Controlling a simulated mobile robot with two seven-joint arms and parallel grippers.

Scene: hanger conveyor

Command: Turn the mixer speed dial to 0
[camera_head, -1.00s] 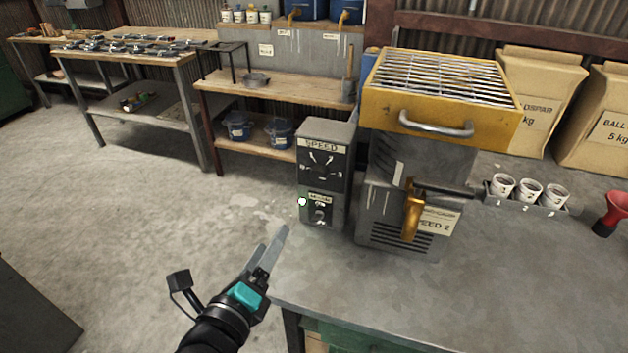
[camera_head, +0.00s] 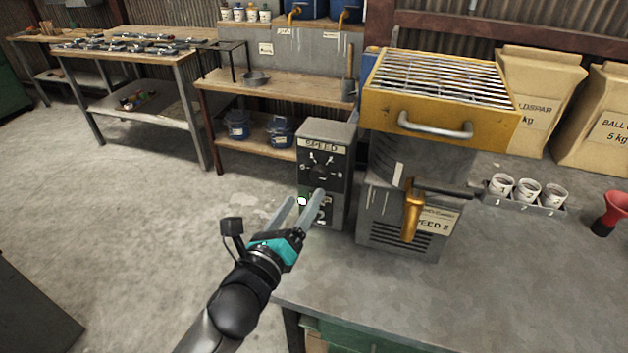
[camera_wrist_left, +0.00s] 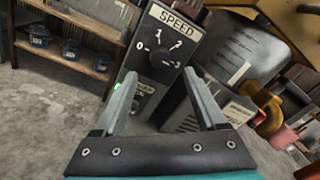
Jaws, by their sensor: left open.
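The black speed dial (camera_head: 320,172) sits on the dark control box (camera_head: 342,180) under a SPEED label, with marks around it. In the left wrist view the dial (camera_wrist_left: 162,59) shows ahead of the fingers, with 0 at its left and 3 at its right; I cannot tell its setting. My left gripper (camera_head: 303,200) is open and empty, in front of the box and below the dial. In the head view its right finger covers part of the lower panel. In the left wrist view the gripper (camera_wrist_left: 160,85) has its fingers apart, with nothing between them. My right gripper is not in view.
The mixer (camera_head: 405,215) with its yellow grated hopper (camera_head: 440,110) and orange handle (camera_head: 411,217) stands right of the box. A rack of cups (camera_head: 530,205) and a red funnel (camera_head: 612,212) are farther right. The front of the grey table (camera_head: 480,290) is clear.

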